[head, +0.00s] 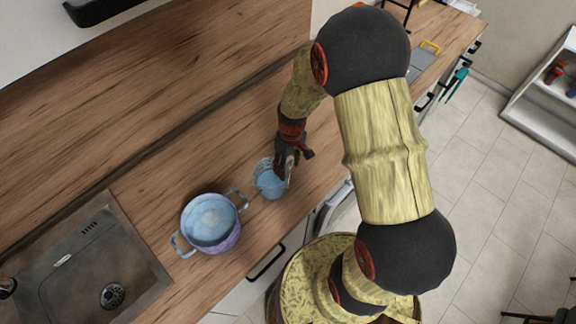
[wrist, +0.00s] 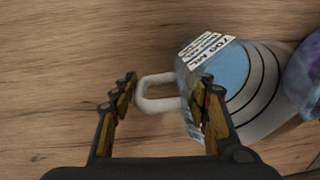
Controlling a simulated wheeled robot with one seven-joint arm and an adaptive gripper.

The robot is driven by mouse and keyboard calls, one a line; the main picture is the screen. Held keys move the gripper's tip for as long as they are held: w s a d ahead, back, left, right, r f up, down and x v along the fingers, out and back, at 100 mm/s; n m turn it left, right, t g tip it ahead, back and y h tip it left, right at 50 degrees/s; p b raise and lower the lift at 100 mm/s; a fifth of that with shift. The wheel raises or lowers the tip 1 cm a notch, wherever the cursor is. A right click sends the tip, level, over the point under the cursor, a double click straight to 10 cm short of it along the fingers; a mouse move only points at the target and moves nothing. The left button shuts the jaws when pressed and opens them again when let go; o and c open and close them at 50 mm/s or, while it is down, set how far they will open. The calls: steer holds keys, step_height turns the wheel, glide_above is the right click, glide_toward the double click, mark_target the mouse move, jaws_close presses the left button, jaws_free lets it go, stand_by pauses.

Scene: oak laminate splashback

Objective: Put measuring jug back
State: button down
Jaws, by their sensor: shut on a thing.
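The measuring jug (head: 268,181) is a clear blue-tinted vessel on the wooden counter, right of the pot. In the wrist view the jug (wrist: 262,85) lies to the right, with printed "700 ML" labels and a pale handle pointing left. My gripper (head: 287,158) is at the jug's upper right in the head view and partly covers it. In the wrist view my gripper (wrist: 168,88) is shut on the jug, with its fingers on either side of the handle. I cannot tell whether the jug's base touches the counter.
A blue-purple two-handled pot (head: 228,236) stands close to the left of the jug; its edge shows at the wrist view's right (wrist: 308,72). A sink (head: 75,262) lies further left. The wooden counter (head: 180,168) is bare behind the pot and jug.

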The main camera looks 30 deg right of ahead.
steer(key=c, duration=0.9)
jaws_free()
steer(key=shift+f, duration=0.1)
steer(key=r, duration=0.8)
steer(key=r+p, duration=0.1)
steer(key=r, duration=0.3)
steer(key=shift+d, duration=0.35)
steer(key=s+a+r+m+t, duration=0.1)
steer(key=s+a+r+t, duration=0.1)
steer(key=s+r, duration=0.3)
steer(key=s+a+r+m+t, duration=0.1)
steer(key=s+r, duration=0.4)
steer(key=r, duration=0.6)
steer(key=s+a+r+m+t, duration=0.1)
steer(key=s+a+r+t, duration=0.1)
steer(key=s+r, duration=0.4)
steer(key=shift+a+r+t+h, duration=0.4)
steer(key=shift+a+r, duration=0.5)
steer(key=shift+r, duration=0.05)
